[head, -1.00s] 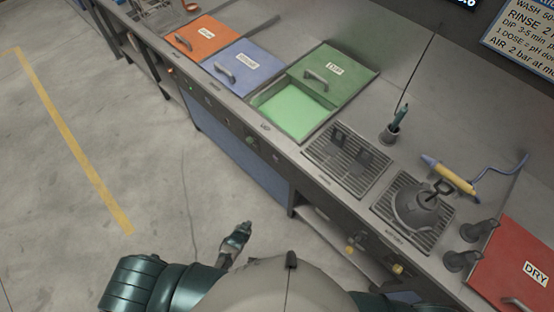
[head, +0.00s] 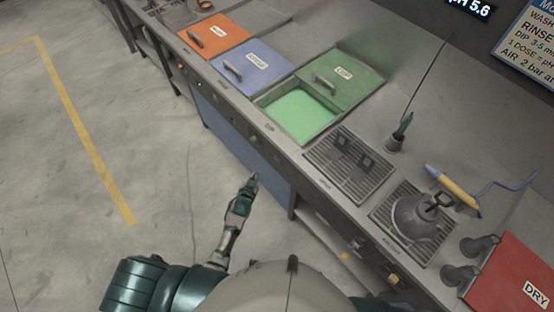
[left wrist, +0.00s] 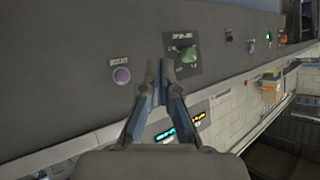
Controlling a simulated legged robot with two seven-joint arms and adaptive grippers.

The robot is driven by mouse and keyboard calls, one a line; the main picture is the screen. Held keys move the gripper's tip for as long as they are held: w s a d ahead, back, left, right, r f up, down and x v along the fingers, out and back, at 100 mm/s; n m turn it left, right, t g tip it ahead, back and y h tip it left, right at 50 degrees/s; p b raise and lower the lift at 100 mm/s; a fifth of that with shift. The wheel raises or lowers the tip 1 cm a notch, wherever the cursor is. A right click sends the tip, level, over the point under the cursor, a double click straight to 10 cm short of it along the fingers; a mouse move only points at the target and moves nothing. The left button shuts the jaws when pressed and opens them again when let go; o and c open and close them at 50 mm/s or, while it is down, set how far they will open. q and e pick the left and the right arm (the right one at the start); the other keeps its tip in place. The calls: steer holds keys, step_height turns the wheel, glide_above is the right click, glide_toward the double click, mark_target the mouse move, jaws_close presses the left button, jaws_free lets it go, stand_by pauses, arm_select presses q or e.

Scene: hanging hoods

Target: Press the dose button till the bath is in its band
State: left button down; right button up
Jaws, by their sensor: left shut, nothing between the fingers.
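The dip bath (head: 302,113) holds pale green liquid, with its green lid (head: 343,82) slid partly back. A display (head: 470,7) at the top edge reads pH 5.6. In the left wrist view a round purple button (left wrist: 121,75) sits on the grey front panel under a small label that looks like "DOSE". A green knob (left wrist: 187,54) on a dark plate is to its right. My left gripper (head: 253,181) is shut and empty, in front of the bench; its fingertips (left wrist: 160,72) appear between the button and the knob. Contact with the panel cannot be told. My right gripper is out of view.
Orange (head: 214,33) and blue (head: 254,65) lidded baths lie further along the bench. Drain grates, a grey hood (head: 415,217), a yellow-handled tool (head: 455,190) and a red DRY lid (head: 515,272) are to the right. The floor left of the bench is clear.

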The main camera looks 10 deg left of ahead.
mark_target(277, 159)
arm_select(q)
steer(key=w+d+b, duration=0.5)
steer(key=w, duration=0.2)
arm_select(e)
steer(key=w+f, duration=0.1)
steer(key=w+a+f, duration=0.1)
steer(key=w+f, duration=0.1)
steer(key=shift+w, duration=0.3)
arm_select(q)
steer(key=shift+d, duration=0.5)
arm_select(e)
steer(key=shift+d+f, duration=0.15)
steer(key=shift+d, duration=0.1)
arm_select(q)
steer(key=shift+a, duration=0.25)
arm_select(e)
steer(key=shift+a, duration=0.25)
arm_select(q)
steer(key=shift+d, duration=0.15)
steer(key=shift+w+d, duration=0.1)
steer(key=shift+w, duration=0.15)
